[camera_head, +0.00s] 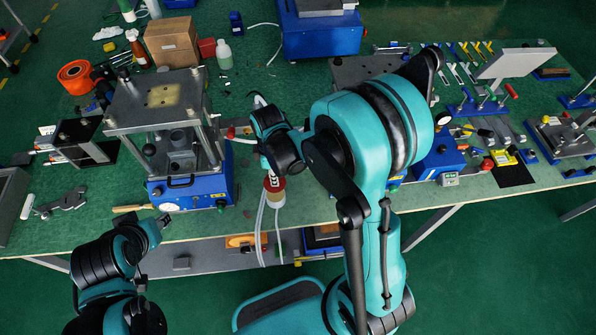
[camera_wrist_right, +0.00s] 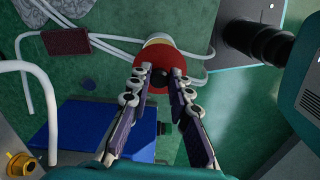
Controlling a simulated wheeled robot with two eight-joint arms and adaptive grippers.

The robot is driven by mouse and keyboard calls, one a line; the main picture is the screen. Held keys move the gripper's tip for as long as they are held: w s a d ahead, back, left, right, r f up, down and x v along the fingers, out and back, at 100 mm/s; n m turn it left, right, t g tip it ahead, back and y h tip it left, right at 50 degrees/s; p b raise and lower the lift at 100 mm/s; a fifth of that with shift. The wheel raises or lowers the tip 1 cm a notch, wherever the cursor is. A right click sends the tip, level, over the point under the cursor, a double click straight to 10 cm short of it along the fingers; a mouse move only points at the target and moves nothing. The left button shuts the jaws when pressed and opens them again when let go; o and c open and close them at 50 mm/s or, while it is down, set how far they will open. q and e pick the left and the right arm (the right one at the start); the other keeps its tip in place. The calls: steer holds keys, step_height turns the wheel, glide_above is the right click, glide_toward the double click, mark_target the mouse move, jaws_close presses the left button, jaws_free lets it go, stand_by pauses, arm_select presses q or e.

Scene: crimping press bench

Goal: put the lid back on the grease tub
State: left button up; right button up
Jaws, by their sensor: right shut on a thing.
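My right gripper (camera_head: 271,170) points down at the bench's front edge. In the right wrist view its fingers (camera_wrist_right: 161,80) close on the dark knob of a round red lid (camera_wrist_right: 176,60). The red lid (camera_head: 276,184) shows just below the gripper in the head view. The cream grease tub (camera_head: 275,199) is directly under the lid, and its pale side (camera_wrist_right: 157,40) shows past the lid in the right wrist view. I cannot tell whether lid and tub touch. My left gripper (camera_head: 152,224) is low at the front left, apart from them; its finger opening is unclear.
A blue-based press (camera_head: 190,190) stands left of the tub. White hoses (camera_head: 261,225) hang over the front edge near it. A cardboard box (camera_head: 171,42) and bottles stand behind. Tools and fixtures crowd the right side. The front left bench strip is mostly clear.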

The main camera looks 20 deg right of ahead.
steer(key=shift+w+a+f, duration=0.1)
steer(key=shift+a+f, duration=0.05)
steer(key=shift+f+b, duration=0.65)
steer(key=shift+f, duration=0.05)
steer(key=shift+f+b, duration=1.9)
steer(key=shift+f, duration=0.5)
steer(key=shift+f+b, duration=0.15)
steer(key=shift+b, duration=0.45)
steer(key=o, duration=1.5)
steer(key=shift+c, duration=0.2)
